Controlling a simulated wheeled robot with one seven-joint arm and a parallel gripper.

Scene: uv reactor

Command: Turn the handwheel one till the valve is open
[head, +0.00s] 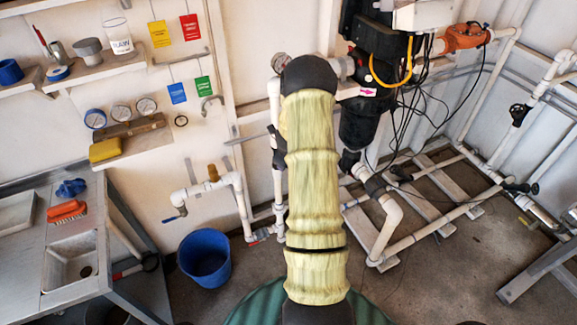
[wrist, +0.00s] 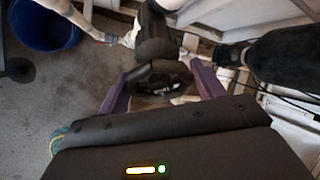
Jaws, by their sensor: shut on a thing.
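In the wrist view, my gripper (wrist: 162,82) has its two purple fingers on either side of a dark, rounded wheel-like part (wrist: 160,74), which looks like the handwheel, and it is shut on it. A dark valve body (wrist: 155,35) stands just beyond the wheel. The wheel's far side and any open or closed marking are hidden. In the head view, my arm covers the gripper and most of this spot. A dark part (head: 277,150) shows at the arm's left edge on a white upright pipe; I cannot tell whether it is the same valve.
A blue bucket (head: 205,258) stands on the floor left of my arm. A black filter housing (head: 362,122) with hanging cables is close on the right. White pipes (head: 388,225) run low over pallets. Other black handwheels (head: 519,113) are at far right. A metal sink bench (head: 72,258) is at left.

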